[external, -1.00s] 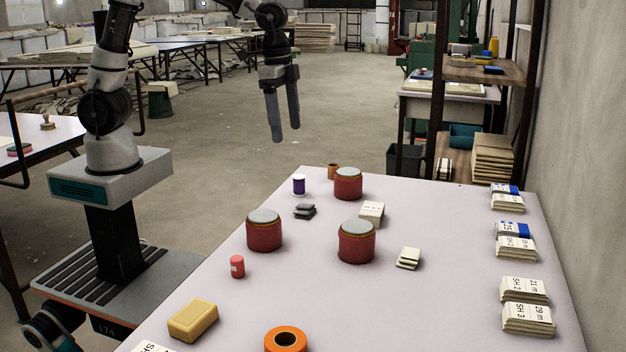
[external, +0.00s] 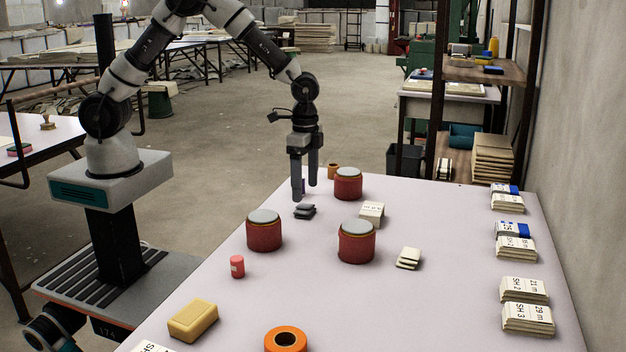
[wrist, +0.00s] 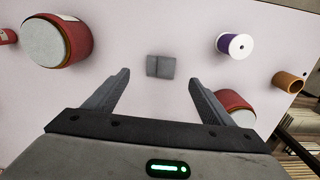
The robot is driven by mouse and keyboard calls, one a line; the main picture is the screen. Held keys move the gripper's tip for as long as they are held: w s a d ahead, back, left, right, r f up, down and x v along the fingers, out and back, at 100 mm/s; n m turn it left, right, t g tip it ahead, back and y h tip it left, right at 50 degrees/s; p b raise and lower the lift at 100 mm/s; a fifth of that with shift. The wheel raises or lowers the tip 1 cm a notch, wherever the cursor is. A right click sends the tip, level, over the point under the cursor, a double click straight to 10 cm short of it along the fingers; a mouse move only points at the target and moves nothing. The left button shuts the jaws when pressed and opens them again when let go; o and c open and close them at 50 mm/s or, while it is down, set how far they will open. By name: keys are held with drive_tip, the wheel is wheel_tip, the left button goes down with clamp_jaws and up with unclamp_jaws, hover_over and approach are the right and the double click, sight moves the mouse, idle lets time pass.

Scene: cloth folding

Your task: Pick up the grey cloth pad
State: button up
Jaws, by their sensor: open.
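The grey cloth pad (external: 305,211) is a small, dark grey folded stack lying on the pale table near its far left edge. In the wrist view the pad (wrist: 160,66) lies flat, ahead of and between my two fingertips. My gripper (external: 305,192) is open and empty, pointing down above the table close to the pad. In the wrist view my gripper (wrist: 158,80) shows its fingers spread wider than the pad. The fingers are apart from the pad, with the pad clear of them.
Red tins with grey tops stand around the pad: one in front left (external: 264,232), one in front right (external: 356,243), one behind right (external: 348,185). A purple spool (wrist: 236,46) and an orange-brown cylinder (external: 333,171) are close by. A white block (external: 372,212) lies to the right.

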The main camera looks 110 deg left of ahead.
sight(305, 207)
wheel_tip(305, 207, down, 6)
drive_tip(key=shift+s+a+r+b, duration=0.1)
drive_tip(key=shift+s+a+b, duration=0.05)
drive_tip(key=shift+b, duration=0.6)
drive_tip(key=c, duration=1.1)
